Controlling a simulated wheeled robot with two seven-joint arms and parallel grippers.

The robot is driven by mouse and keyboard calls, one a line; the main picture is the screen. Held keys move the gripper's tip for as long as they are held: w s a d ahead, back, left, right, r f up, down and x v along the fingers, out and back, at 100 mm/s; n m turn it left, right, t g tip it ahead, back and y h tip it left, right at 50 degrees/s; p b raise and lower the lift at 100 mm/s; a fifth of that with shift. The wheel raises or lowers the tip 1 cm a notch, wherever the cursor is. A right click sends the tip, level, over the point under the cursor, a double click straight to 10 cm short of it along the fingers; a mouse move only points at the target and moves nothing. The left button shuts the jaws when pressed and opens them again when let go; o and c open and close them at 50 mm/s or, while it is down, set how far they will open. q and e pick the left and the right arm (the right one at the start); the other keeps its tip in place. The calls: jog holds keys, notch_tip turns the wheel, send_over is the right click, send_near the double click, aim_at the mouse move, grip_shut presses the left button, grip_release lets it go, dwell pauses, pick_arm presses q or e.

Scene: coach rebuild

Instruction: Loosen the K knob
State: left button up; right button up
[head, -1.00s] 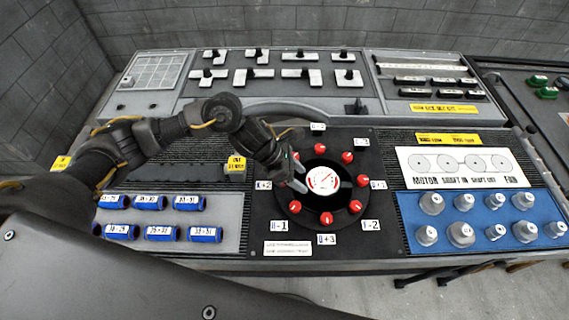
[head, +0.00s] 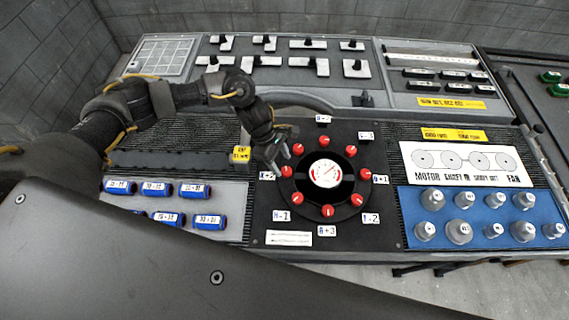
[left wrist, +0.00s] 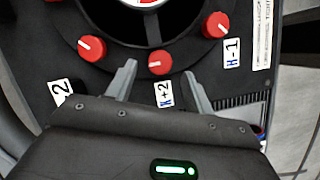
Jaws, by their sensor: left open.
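A black round dial plate (head: 345,196) carries a ring of red knobs around a white gauge (head: 325,173). The left-hand red knob (head: 284,172) also shows in the left wrist view (left wrist: 161,62), beside a label that reads like K+2 (left wrist: 163,95). Another red knob (left wrist: 216,25) has a label like K-1 (left wrist: 231,53); the first letters are hard to tell from H. My left gripper (head: 279,157) is open and empty at the plate's left edge. In the left wrist view its fingers (left wrist: 160,82) straddle the K+2 label, with that knob just beyond them, apart from both.
Grey knobs on a blue panel (head: 480,240) are at the right. Levers (head: 308,67) line the back panel. Space above the dial's right half is clear.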

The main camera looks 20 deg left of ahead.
aim_at(286, 170)
pick_arm(q)
jog(key=x, duration=0.3)
jog(key=shift+p, duration=0.4)
jog(key=shift+d+f, duration=0.1)
jog(key=shift+f, duration=0.15)
jog(key=c, duration=0.9)
jog(key=shift+c, duration=0.2)
